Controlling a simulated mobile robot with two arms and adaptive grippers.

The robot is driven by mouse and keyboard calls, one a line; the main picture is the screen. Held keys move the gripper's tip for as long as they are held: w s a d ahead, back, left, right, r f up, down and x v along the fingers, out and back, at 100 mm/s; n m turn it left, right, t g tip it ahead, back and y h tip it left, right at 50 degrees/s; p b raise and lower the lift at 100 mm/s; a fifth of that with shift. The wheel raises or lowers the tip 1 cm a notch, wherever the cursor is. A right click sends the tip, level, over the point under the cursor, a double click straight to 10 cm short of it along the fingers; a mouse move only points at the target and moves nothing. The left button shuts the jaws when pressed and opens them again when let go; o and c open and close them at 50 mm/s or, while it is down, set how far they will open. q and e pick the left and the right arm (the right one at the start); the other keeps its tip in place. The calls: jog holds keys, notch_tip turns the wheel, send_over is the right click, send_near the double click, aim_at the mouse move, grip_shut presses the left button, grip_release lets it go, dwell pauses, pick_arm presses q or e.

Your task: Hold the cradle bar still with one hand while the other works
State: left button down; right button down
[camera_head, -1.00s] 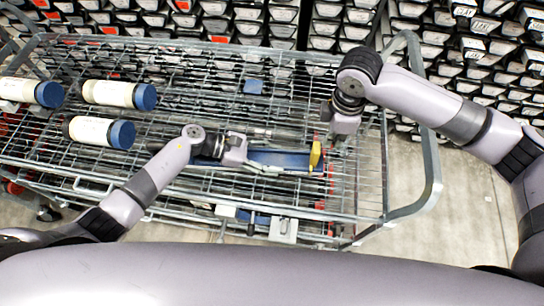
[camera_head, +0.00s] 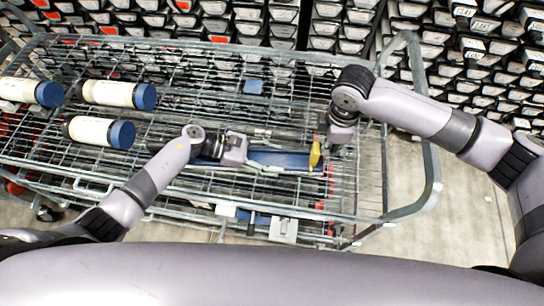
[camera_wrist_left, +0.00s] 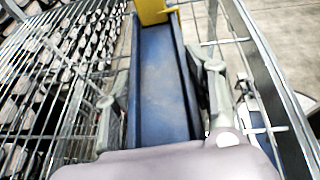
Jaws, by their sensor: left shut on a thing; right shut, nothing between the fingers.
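The cradle bar, a long blue channel (camera_head: 290,159), lies on the wire cart with a yellow end piece (camera_head: 316,155) at its right end. In the left wrist view the blue channel (camera_wrist_left: 163,85) is empty and runs away from me to the yellow piece (camera_wrist_left: 152,11). My left gripper (camera_head: 264,152) is shut across the channel, a finger on each side; the fingers also show in the left wrist view (camera_wrist_left: 160,92). My right gripper (camera_head: 338,146) is shut and empty, just right of the yellow piece. Its fingertips are hard to make out, and I cannot tell whether they touch anything.
Three white tubes with blue caps (camera_head: 118,94) lie on the left of the wire cart (camera_head: 215,75). A small blue block (camera_head: 253,86) sits farther back. A grey box (camera_head: 283,229) is at the cart's near side. Racks of core trays (camera_head: 480,60) stand behind.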

pick_arm(q)
jog(key=shift+a+f, duration=0.15)
pick_arm(e)
jog(key=shift+a+f, duration=0.1)
jog(key=shift+f, duration=0.4)
pick_arm(q)
jog(key=shift+s, duration=0.1)
pick_arm(e)
jog(key=shift+s+a+r, duration=0.1)
jog(key=shift+a, duration=2.55)
jog(key=shift+d, duration=0.65)
notch_tip(320, 180, up, 7)
dwell(0.4)
